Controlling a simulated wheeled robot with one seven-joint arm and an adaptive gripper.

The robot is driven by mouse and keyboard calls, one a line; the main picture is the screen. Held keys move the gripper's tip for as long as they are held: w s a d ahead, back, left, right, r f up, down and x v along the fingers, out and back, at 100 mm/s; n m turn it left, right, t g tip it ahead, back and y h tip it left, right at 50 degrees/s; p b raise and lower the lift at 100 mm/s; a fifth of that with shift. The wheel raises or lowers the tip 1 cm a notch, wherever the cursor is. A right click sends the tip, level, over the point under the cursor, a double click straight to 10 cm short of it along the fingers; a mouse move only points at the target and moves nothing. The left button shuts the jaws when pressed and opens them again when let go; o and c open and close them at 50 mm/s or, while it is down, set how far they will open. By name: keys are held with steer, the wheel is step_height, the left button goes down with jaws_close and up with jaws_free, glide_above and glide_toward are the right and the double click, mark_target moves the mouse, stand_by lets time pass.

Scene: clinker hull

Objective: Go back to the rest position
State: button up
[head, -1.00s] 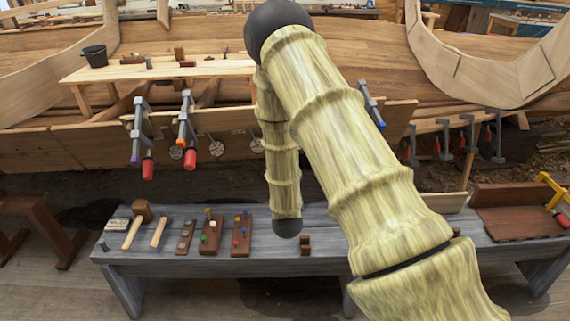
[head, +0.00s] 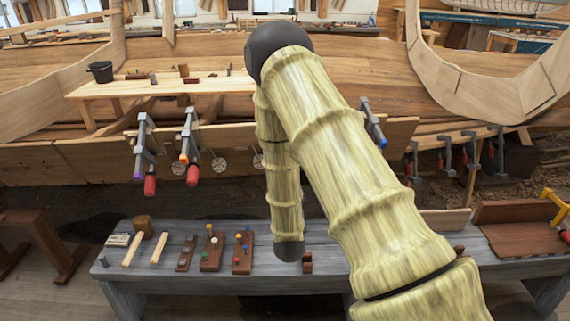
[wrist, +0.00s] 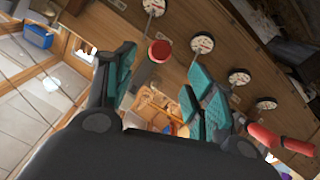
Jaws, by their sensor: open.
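My gripper (wrist: 158,92) shows in the wrist view with its teal-padded fingers spread apart. Nothing sits between the fingers. Behind them are wooden planks with round white discs (wrist: 202,43) and red clamp handles (wrist: 160,51). In the head view my arm folds over the grey bench (head: 340,262), and its forearm hangs down to a dark joint near the bench's back part. The gripper itself is hidden there behind my arm.
On the bench lie a mallet (head: 143,228), wooden boards with coloured pegs (head: 211,252), a small brown block (head: 307,263) and a brown tray (head: 520,238). Clamps (head: 190,147) with red handles hang on the hull planks behind. A black bucket (head: 101,71) stands on a plank table.

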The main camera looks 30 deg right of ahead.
steer(key=s+a+f+g+y, duration=0.2)
steer(key=s+a+f, duration=0.25)
steer(key=f, duration=0.25)
steer(key=s+a+f+n+g+y, duration=0.1)
steer(key=s+a+f+g+y, duration=0.15)
steer(key=s+f, duration=0.45)
steer(key=s+a+f+g+y, duration=0.25)
steer(key=s+a+f, duration=0.2)
steer(key=f, duration=0.35)
steer(key=s+a+f+g+y, duration=0.1)
steer(key=s+a+f+g, duration=0.1)
steer(key=s, duration=0.6)
steer(key=s+a+f+g+y, duration=0.1)
steer(key=s+a+f+g, duration=0.2)
steer(key=s, duration=0.6)
steer(key=s+a+f+n+g, duration=0.1)
steer(key=s+a+f+g, duration=0.2)
steer(key=s+a, duration=0.2)
steer(key=s, duration=0.3)
steer(key=shift+s+a+y, duration=0.15)
steer(key=shift+s+y, duration=0.25)
